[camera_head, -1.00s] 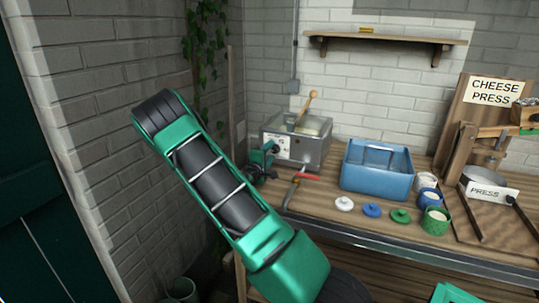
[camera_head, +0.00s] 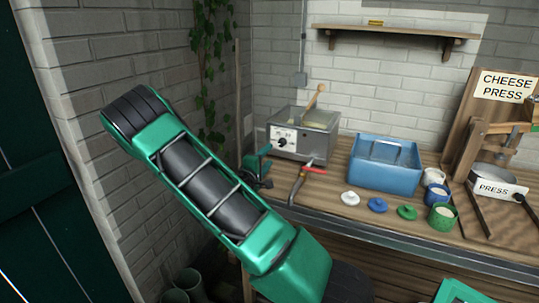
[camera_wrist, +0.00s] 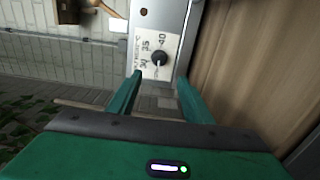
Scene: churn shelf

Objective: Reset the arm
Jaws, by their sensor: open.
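My arm (camera_head: 205,190) stretches across the left of the head view. My gripper (camera_wrist: 155,92) shows in the wrist view with two green fingers, open, with nothing between them. In the head view my gripper (camera_head: 265,151) is a small green and dark shape just left of the metal box, partly hidden by the arm. The metal box (camera_head: 320,144) has a white dial plate with a black knob (camera_head: 282,143). The knob also shows beyond the fingertips in the wrist view (camera_wrist: 159,58), apart from them.
A wooden stick (camera_head: 314,97) leans in the box. A red-handled tool (camera_head: 308,171), blue tote (camera_head: 385,170), several coloured lids and cups, and a cheese press (camera_head: 494,184) stand on the workbench. A shelf (camera_head: 395,31) hangs above. A brick wall is at left.

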